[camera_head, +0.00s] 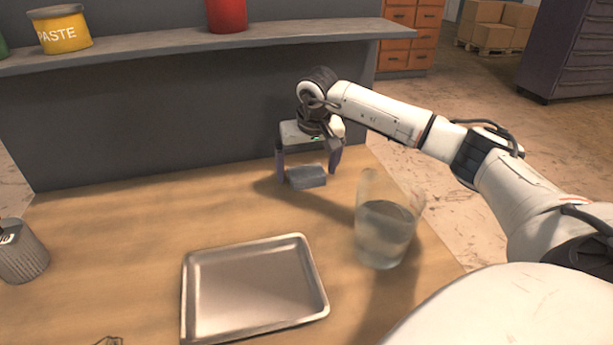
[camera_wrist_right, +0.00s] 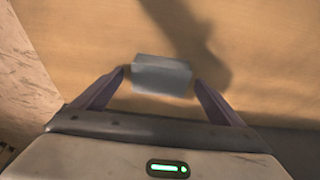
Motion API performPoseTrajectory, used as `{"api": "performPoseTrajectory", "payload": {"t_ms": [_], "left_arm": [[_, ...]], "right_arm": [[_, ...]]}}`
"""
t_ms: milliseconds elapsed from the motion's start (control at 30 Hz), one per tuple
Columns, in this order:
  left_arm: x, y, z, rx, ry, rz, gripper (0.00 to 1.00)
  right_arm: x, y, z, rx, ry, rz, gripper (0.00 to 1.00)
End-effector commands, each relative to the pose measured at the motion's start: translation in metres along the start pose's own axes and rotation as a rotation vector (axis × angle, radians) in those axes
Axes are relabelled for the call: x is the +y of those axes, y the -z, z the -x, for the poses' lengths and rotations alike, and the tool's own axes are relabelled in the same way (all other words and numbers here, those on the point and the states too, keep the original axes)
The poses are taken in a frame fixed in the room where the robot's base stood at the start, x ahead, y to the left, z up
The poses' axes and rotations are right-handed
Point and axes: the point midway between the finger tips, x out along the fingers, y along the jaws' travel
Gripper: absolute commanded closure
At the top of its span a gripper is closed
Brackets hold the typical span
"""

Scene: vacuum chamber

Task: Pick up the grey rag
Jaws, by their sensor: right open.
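The grey rag (camera_head: 307,177) is a small blue-grey folded block on the wooden table, near the back panel. My right gripper (camera_head: 308,172) is open above it, pointing down, with one finger on each side of the rag. In the right wrist view the rag (camera_wrist_right: 162,75) lies between the two open fingertips (camera_wrist_right: 160,78), with a small gap at each side. My left gripper is out of view.
A metal tray (camera_head: 318,300) lies at the front middle of the table. A clear glass vessel (camera_head: 385,235) stands right of it. A ribbed grey cup (camera_head: 22,255) is at the left edge. A shelf (camera_head: 150,52) with a yellow paste can (camera_head: 60,30) and a red can (camera_head: 226,14) runs behind.

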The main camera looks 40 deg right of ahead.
Motion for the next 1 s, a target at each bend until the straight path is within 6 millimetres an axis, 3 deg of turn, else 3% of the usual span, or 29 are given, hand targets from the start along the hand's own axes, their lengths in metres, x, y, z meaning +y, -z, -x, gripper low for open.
{"api": "performPoseTrajectory", "payload": {"t_ms": [100,367,767,1000], "left_arm": [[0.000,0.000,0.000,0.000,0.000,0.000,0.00],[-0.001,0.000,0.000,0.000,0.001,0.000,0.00],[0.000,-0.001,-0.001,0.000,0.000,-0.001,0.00],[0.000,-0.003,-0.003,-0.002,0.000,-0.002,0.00]], "right_arm": [[0.000,0.000,0.000,0.000,0.000,0.000,0.09],[0.000,0.000,0.000,0.000,0.000,0.000,0.52],[0.000,0.003,0.007,0.003,0.001,0.000,0.53],[0.000,0.013,0.038,0.006,0.003,0.000,0.53]]}}
